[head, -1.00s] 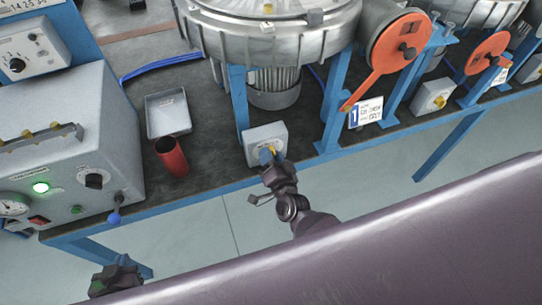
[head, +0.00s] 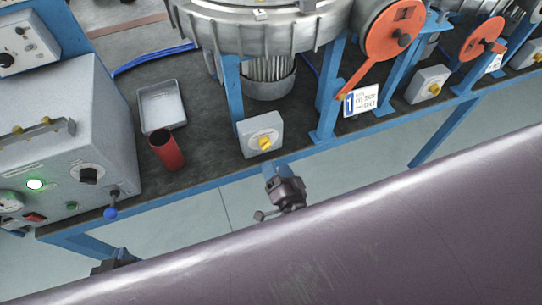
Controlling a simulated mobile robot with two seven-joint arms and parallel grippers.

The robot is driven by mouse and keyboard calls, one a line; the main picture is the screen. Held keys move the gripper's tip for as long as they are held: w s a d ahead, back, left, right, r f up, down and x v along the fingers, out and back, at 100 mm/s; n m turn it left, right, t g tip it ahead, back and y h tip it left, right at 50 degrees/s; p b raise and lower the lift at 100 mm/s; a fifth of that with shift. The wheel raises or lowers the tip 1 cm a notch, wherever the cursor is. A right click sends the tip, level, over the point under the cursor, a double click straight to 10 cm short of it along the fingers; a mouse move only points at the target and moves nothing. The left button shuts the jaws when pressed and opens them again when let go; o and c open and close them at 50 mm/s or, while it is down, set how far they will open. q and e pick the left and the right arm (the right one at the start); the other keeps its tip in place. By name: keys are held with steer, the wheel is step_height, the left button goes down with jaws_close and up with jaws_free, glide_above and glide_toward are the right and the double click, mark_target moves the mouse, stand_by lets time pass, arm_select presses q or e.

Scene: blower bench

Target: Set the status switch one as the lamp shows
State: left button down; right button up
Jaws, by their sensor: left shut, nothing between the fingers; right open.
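The status switch one (head: 265,143) is a yellow knob on a pale square box at the bench's front edge, below the first blower. The knob is in plain view and sits at a slant, its upper end towards the right. A lamp (head: 35,184) on the grey cabinet at the left glows green. My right gripper (head: 273,168) is open and empty, just in front of and below the switch box, apart from the knob. My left gripper (head: 115,262) is shut and empty at the lower left, mostly hidden behind my own body.
A red cup (head: 166,150) and a grey tray (head: 162,108) stand left of the switch box. An orange lever (head: 372,70) and a sign with a "1" (head: 360,101) are to its right. Another yellow-knobbed switch box (head: 428,86) sits further right.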

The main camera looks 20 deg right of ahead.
steer(key=shift+s, duration=1.45)
